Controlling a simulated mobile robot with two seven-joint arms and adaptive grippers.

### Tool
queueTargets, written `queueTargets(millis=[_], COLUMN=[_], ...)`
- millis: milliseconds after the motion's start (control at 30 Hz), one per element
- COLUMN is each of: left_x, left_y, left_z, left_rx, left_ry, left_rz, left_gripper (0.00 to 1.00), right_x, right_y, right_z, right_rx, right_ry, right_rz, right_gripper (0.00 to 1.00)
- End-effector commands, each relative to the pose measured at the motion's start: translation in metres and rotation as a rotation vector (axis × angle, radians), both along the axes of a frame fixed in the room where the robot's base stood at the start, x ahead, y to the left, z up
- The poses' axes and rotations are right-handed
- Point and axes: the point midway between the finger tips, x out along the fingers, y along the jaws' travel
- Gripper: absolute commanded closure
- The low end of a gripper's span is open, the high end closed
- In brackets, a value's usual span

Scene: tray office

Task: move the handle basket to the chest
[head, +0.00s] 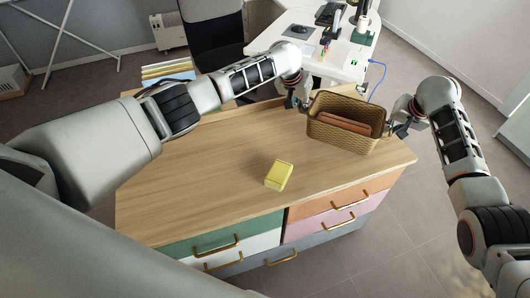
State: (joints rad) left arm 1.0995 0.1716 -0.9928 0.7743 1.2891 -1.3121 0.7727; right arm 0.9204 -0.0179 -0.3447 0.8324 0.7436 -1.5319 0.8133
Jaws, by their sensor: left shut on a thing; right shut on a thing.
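The handle basket (341,139) is a brown woven basket with a reddish-brown thing (345,124) inside. It is at the right rear of the chest's wooden top (200,180). I cannot tell whether it rests on the top or is held just above it. My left gripper (301,103) is shut on the basket's left end. My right gripper (391,129) is shut on its right end. The fingertips are small and partly hidden against the basket. The chest has green, white, orange, pink and grey drawers with brass handles.
A yellow block (279,175) lies on the middle of the chest top, in front of the basket. A white desk (330,55) with a mouse, pens and a blue cable stands behind. A dark chair (213,40) is at the back. The left front of the top is clear.

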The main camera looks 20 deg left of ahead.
Motion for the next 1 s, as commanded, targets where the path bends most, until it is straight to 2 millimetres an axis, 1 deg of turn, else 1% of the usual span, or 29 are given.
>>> queueTargets(millis=[367, 1000], left_x=[0.001, 0.000], left_y=[0.002, 0.002], left_z=[-0.008, -0.043], left_rx=[0.002, 0.002], left_ry=[-0.001, 0.003], left_rz=[0.002, 0.002], left_gripper=[1.00, 1.00], right_x=[0.001, 0.000], right_y=[-0.002, -0.002], right_z=[-0.008, -0.043], right_rx=[-0.003, -0.002], right_ry=[-0.002, 0.003], right_rz=[-0.001, -0.002], right_gripper=[1.00, 1.00])
